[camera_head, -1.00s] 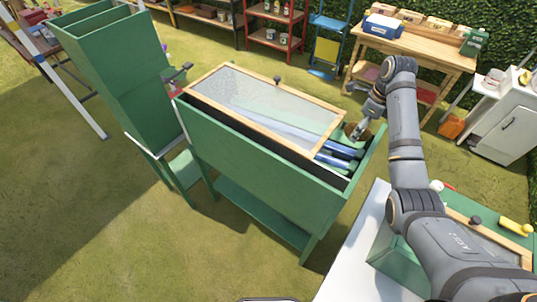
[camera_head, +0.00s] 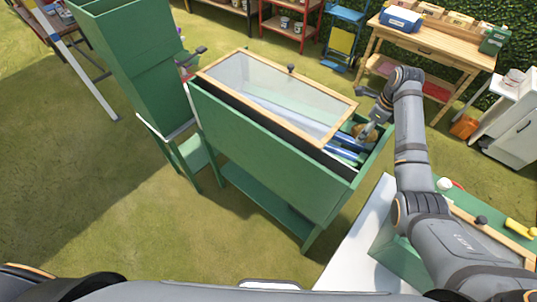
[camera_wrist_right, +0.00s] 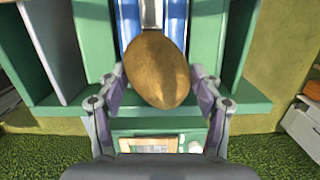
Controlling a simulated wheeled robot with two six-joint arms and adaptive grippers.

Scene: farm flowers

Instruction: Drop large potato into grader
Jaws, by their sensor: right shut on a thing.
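A large brown potato (camera_wrist_right: 156,70) is held between the fingers of my right gripper (camera_wrist_right: 158,90) in the right wrist view. In the head view the potato (camera_head: 366,131) shows partly behind the gripper (camera_head: 372,128), over the open right end of the green grader (camera_head: 265,150). Blue rollers (camera_head: 347,155) lie below it inside the grader, and they also show behind the potato in the wrist view. A wood-framed clear lid (camera_head: 275,95) covers most of the grader's top. My left gripper is not in view.
A tall green hopper (camera_head: 130,70) stands left of the grader. A wooden workbench (camera_head: 425,50) is at the back right. A white table (camera_head: 350,255) with a green box is at the front right. Grass around the grader is clear.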

